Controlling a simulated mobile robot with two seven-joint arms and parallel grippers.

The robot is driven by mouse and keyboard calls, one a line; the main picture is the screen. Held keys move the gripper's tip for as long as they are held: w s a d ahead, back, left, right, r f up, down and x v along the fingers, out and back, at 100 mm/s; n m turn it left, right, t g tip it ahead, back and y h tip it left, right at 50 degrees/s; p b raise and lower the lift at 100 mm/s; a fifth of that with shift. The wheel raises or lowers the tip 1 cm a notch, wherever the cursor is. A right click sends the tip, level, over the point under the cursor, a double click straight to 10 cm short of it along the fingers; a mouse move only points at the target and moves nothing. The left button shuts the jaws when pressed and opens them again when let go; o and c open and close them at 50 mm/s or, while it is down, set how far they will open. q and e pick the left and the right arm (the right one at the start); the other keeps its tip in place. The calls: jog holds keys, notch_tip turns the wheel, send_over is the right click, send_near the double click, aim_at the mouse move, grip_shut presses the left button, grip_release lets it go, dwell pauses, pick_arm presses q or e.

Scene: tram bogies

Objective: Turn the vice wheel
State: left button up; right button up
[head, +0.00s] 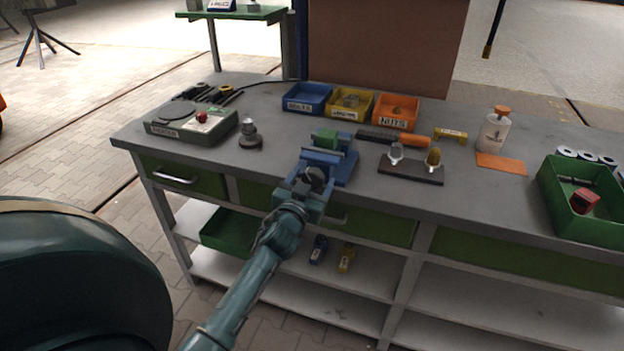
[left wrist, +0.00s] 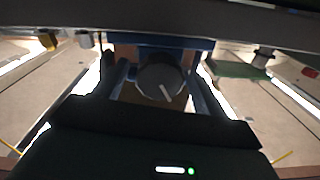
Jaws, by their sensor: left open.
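The blue vice (head: 338,163) stands at the front edge of the grey bench, with a green block (head: 325,136) at its jaws. Its wheel (head: 315,176) faces the front and is partly covered by my left gripper (head: 308,184). In the left wrist view the wheel (left wrist: 160,79) is a grey disc with a pale mark on its face. It lies between the two dark, spread fingers of my left gripper (left wrist: 153,77). The gripper is open; I cannot tell whether a finger touches the wheel. My right gripper is not in view.
Blue, yellow and orange bins (head: 350,104) stand behind the vice. A stand with two small items (head: 411,171) is to its right, a green crate (head: 585,215) farther right. A grey-green device (head: 190,124) is at the left. Drawers and shelves (head: 330,292) lie below the bench top.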

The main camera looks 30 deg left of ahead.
pick_arm(q)
jog(key=shift+w, duration=0.25)
jog(key=c, duration=1)
jog(key=shift+m, duration=0.4)
